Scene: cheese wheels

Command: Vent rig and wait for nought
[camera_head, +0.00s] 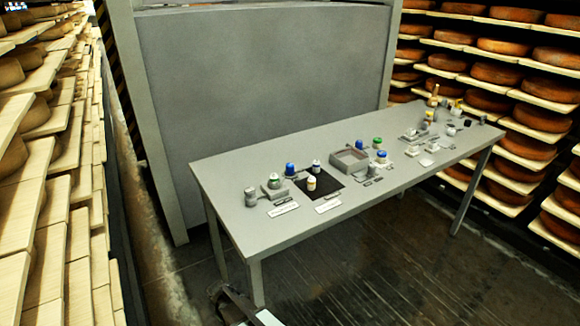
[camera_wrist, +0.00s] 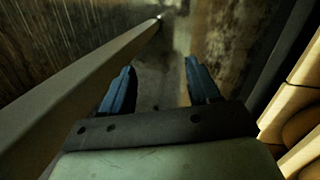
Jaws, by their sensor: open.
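No object is clearly marked as the rig; the small devices on the grey table (camera_head: 230,175) are too small to read. A grey unit with a rounded top (camera_head: 250,197) stands near the table's left end, beside a low block-shaped device (camera_head: 273,188). Another low grey device (camera_head: 411,136) sits further right. No dial reading or valve position can be made out. My gripper (camera_wrist: 158,78) shows in the wrist view with its two blue fingers apart and nothing between them. It hangs over the floor, away from the tabletop items.
Cheese shelves stand left (camera_head: 60,200) and right (camera_head: 500,90); a grey panel (camera_head: 260,70) rises behind. A pale bar (camera_wrist: 85,80) passes beside my gripper.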

